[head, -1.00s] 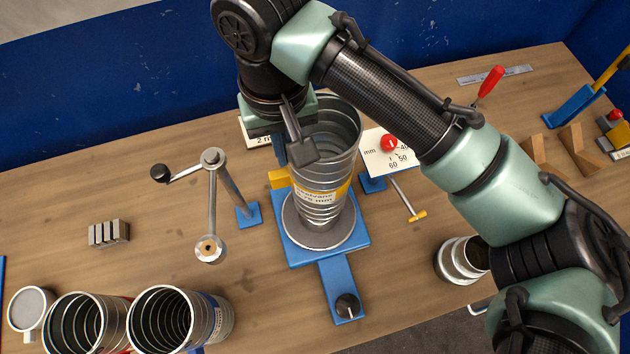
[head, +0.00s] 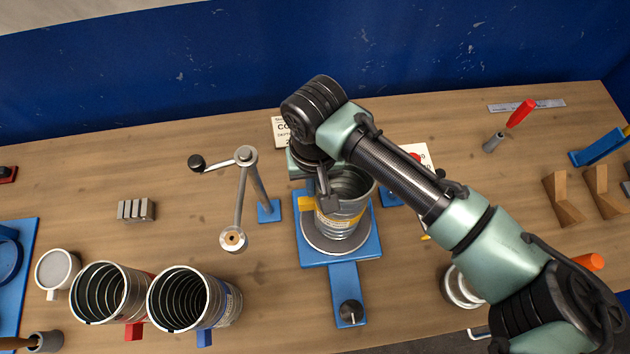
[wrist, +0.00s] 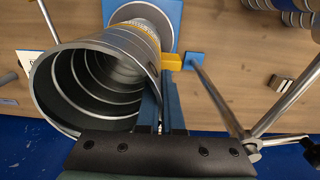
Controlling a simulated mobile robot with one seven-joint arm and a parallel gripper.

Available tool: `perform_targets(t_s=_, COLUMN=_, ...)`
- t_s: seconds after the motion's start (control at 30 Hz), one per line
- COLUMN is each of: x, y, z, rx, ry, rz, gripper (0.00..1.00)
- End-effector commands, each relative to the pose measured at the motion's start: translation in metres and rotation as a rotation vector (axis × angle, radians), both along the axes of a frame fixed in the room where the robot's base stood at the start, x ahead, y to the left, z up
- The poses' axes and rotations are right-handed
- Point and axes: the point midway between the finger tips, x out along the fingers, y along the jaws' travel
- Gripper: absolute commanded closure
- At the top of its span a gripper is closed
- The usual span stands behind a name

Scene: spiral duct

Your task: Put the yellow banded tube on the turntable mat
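The yellow banded tube (head: 343,213) is a ribbed metal duct with a yellow label band and a yellow side tab (head: 308,203). It stands about upright over the round grey turntable mat (head: 311,240) on a blue base. Its lower end appears to rest on the mat, though a small gap cannot be ruled out. My gripper (wrist: 165,75) is at the tube's left side and shut on its yellow tab, with the fingertips partly hidden. In the wrist view the tube's open mouth (wrist: 105,85) faces the camera beside the fingers.
A crank stand (head: 243,200) stands close to the left of the turntable. Two other ribbed tubes (head: 110,292) (head: 195,297) and a mug (head: 58,270) are at front left. Metal blocks (head: 136,210) lie at left. A card sign (head: 285,131) stands behind.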

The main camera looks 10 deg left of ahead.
Motion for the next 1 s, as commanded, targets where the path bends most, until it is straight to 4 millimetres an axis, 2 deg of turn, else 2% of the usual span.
perform_targets(t_s=0.07, x=0.000, y=0.000, z=-0.002, rx=0.000, ry=-0.001, rz=0.000, gripper=1.00)
perform_targets(t_s=0.27, x=0.000, y=0.000, z=-0.002, rx=0.000, ry=0.000, rz=0.000, gripper=0.67)
perform_targets(t_s=0.67, x=0.000, y=0.000, z=0.004, rx=0.001, ry=-0.001, rz=0.000, gripper=0.67)
perform_targets(t_s=0.77, x=0.001, y=0.001, z=0.017, rx=0.002, ry=-0.003, rz=0.001, gripper=0.67)
perform_targets(t_s=1.0, x=0.001, y=0.001, z=0.067, rx=0.001, ry=-0.004, rz=0.003, gripper=0.67)
